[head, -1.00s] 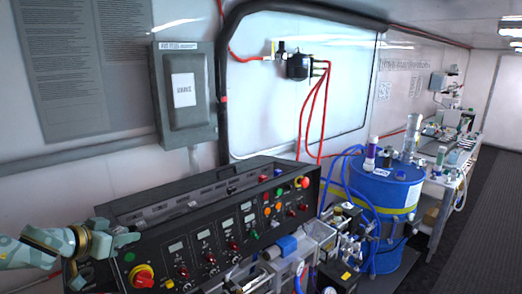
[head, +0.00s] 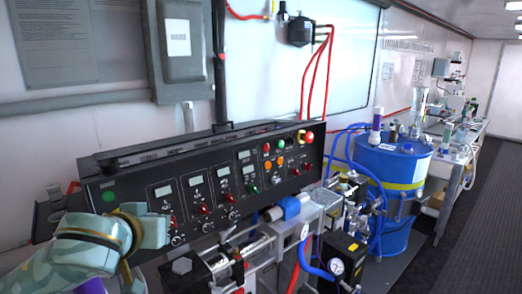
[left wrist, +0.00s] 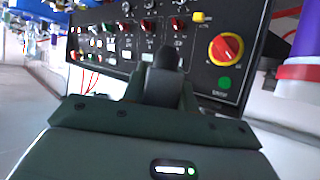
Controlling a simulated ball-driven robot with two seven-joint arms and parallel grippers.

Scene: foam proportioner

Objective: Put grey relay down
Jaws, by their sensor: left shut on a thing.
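My left gripper (head: 150,232), at the end of a teal arm with a gold ring, is in front of the left end of the black control console in the head view. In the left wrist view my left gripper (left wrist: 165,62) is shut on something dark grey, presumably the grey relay. I cannot clearly separate it from the dark fingers. The tips point at the console face (left wrist: 180,65), beside the red knob on a yellow disc (left wrist: 225,48) and a green button (left wrist: 225,83). Contact with the panel cannot be judged. My right gripper is out of view.
The console (head: 225,180) carries several meters, knobs and lamps. Clear plastic fittings and pumps (head: 300,225) crowd its front right. A blue drum (head: 395,165) stands further right. A purple, red and white cylinder (left wrist: 300,65) is at the right of the wrist view.

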